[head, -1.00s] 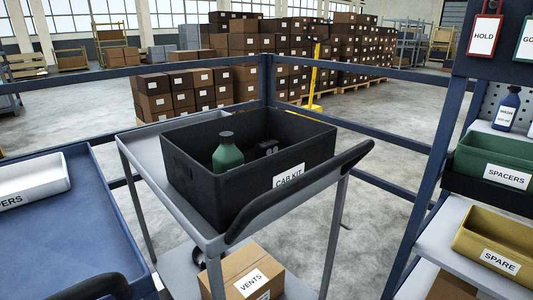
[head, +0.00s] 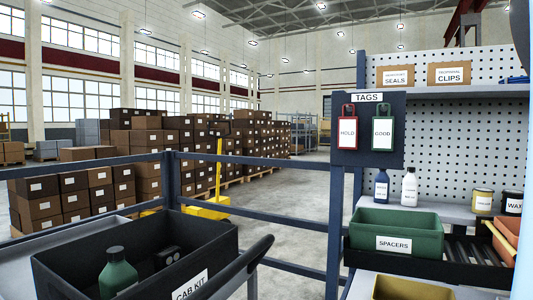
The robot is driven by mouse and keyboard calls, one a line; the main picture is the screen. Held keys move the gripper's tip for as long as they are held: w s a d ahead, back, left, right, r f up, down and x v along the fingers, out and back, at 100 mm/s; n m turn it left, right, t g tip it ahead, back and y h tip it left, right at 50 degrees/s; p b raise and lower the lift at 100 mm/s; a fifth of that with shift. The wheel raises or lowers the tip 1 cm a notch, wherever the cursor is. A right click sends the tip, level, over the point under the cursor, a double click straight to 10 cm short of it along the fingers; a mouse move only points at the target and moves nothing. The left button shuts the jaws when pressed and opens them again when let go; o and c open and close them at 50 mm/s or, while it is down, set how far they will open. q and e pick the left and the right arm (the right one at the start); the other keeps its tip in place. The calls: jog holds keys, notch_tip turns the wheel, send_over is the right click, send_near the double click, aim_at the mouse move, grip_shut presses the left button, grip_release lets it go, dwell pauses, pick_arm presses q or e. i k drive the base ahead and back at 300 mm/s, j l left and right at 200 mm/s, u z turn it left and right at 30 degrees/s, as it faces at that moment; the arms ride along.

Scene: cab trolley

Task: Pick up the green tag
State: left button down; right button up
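The green tag (head: 383,128) hangs on a dark board headed TAGS (head: 369,157) at the right of the head view. It has a green frame and a white face that reads GOOD. A red tag (head: 347,129) that reads HOLD hangs just left of it, with a small gap between them. Neither of my grippers is in view.
A shelf right of the board holds a dark blue bottle (head: 382,187), a white bottle (head: 409,188) and tins. A green SPACERS bin (head: 395,244) stands below. A black CAB KIT crate (head: 70,277) sits on a trolley at lower left. A blue rail (head: 262,216) crosses behind.

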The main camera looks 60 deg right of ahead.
aim_at(382, 133)
jog(key=z, duration=2.45)
jog(key=i+l, duration=0.3)
jog(key=l, duration=0.15)
jog(key=i+l+z, duration=0.15)
jog(key=i+l, duration=0.15)
jog(key=l, duration=0.2)
jog(key=i+l, duration=0.3)
jog(key=l, duration=0.15)
jog(key=z, duration=0.05)
